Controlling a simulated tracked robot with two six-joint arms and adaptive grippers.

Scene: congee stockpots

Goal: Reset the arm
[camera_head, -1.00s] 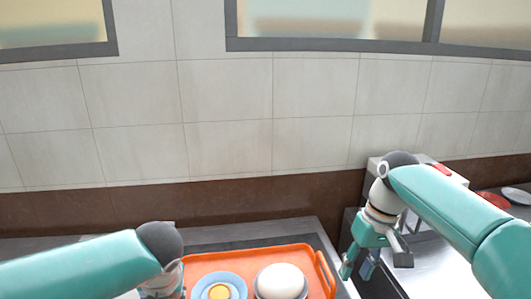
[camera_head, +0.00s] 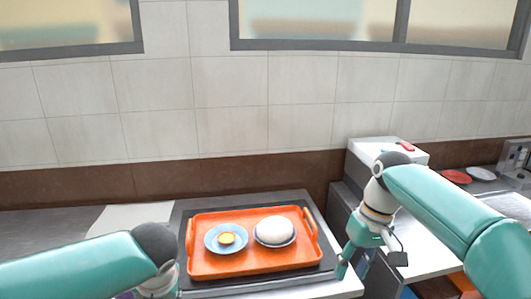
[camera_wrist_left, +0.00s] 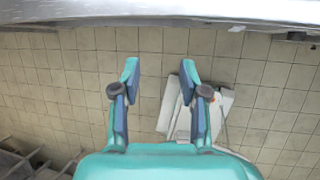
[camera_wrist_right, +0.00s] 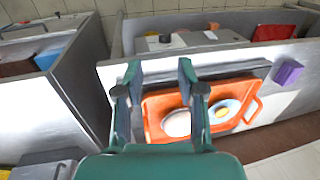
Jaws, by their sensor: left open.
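My right gripper (camera_head: 354,268) hangs low at the right of the orange tray in the head view. In the right wrist view its two fingers (camera_wrist_right: 160,72) are apart, with nothing between them. My left arm comes in at the lower left of the head view, its gripper mostly cut off by the bottom edge. In the left wrist view the left gripper (camera_wrist_left: 160,75) is open and empty, pointing toward the tiled floor (camera_wrist_left: 70,75) below a counter edge.
The orange tray (camera_head: 206,267) lies on the counter, holding a blue plate (camera_head: 212,243) with a yellow item and a bowl with a white rounded item (camera_head: 275,228). A red plate (camera_head: 456,177) lies at the back right. A purple box (camera_wrist_right: 289,73) stands near the tray.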

